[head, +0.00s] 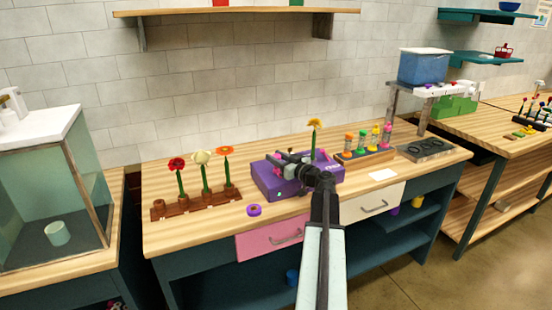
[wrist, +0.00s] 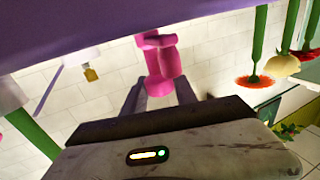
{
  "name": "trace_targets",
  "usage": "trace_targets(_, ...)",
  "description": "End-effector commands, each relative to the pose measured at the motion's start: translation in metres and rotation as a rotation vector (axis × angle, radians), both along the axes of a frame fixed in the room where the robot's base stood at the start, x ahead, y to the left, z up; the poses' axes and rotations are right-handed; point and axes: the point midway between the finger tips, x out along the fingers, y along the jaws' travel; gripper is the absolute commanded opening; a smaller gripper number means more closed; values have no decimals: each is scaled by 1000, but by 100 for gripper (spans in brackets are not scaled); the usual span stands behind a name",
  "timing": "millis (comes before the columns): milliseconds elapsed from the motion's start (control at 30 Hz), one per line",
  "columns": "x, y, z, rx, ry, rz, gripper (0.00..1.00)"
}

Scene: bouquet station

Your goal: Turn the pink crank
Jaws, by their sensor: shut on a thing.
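The purple box (head: 268,182) stands on the wooden counter. My gripper (head: 291,170) reaches over it from the front, and I cannot make out the crank clearly behind it in the head view. In the wrist view the pink crank (wrist: 169,62) hangs beside the purple box (wrist: 90,25), with its arm and rounded handle in plain sight. The two fingers of my gripper (wrist: 160,94) stand on either side of the handle and are shut on it.
A brown rack (head: 196,204) with red, cream and orange flowers stands left of the box. A wooden rack (head: 366,158) with several coloured bottles stands right. A yellow flower (head: 315,124) rises at the box.

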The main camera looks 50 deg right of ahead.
Motion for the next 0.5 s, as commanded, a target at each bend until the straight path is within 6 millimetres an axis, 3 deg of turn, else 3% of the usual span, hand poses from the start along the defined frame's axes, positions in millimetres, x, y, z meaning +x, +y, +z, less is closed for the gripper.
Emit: trace_targets(500,1,6,0,-1,1,-433,0)
